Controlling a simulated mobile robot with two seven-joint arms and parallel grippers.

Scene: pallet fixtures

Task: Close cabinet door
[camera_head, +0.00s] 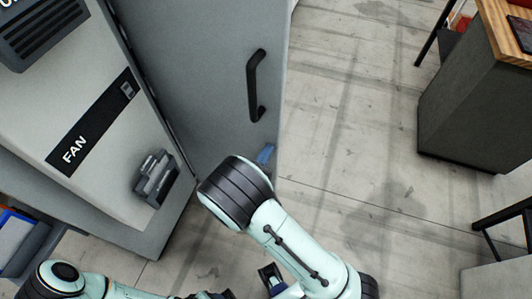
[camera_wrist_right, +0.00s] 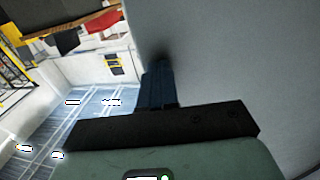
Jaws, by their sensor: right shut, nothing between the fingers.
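The grey cabinet door (camera_head: 207,75) stands open, swung out from the cabinet (camera_head: 90,120). Its black bar handle (camera_head: 257,85) is on the face toward me. My right gripper (camera_head: 265,155) is at the door's lower outer part, below the handle. Only its blue fingertips show past the dark wrist in the head view. In the right wrist view its blue fingers (camera_wrist_right: 158,85) are shut and empty, against or very near the grey door surface (camera_wrist_right: 235,60). My left arm is at the bottom left of the head view. Its gripper seems partly visible at the bottom edge, its jaws unclear.
The cabinet front carries a FAN label (camera_head: 75,148) and a protruding grey latch-like part (camera_head: 157,178). A dark desk with a wooden top (camera_head: 475,110) stands at the right. The concrete floor (camera_head: 350,120) between door and desk is clear.

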